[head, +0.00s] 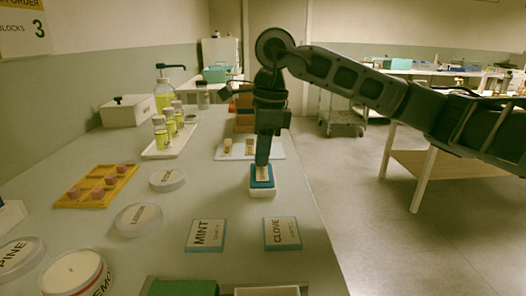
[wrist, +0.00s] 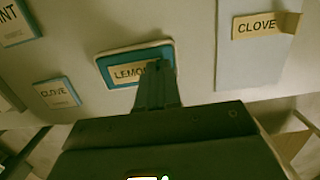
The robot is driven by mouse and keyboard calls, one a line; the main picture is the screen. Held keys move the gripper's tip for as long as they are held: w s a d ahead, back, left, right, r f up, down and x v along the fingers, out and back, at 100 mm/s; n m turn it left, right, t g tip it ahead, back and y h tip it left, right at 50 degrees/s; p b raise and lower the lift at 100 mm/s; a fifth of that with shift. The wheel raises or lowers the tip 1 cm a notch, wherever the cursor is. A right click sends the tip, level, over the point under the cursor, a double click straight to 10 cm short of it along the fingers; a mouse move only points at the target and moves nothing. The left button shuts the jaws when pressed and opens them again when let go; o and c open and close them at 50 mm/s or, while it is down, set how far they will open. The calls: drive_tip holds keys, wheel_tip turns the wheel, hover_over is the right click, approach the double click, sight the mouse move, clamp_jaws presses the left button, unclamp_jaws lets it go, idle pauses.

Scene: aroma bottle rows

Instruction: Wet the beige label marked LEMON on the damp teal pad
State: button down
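The beige LEMON label (wrist: 128,72) lies flat over the teal pad (wrist: 108,68) in the wrist view, its right end hidden by my fingers. The teal pad (head: 263,184) sits in a small white holder (head: 263,193) near the table's right edge in the head view, with the beige label (head: 263,174) on it. My gripper (head: 263,163) points down onto the label. In the wrist view my gripper (wrist: 156,68) has its fingers close together at the label's right end. They look shut on it, though the contact is hidden.
Behind the pad, a pale board (head: 274,154) holds other beige labels, one reading CLOVE (wrist: 257,25). MINT (head: 207,234) and CLOVE (head: 282,233) cards lie in front. Yellow bottles (head: 160,134), round lidded jars (head: 139,218) and an orange tray (head: 92,197) stand left.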

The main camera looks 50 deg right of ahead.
drive_tip(key=shift+f, duration=0.2)
drive_tip(key=shift+r+p, duration=1.55)
drive_tip(key=shift+r, duration=2.1)
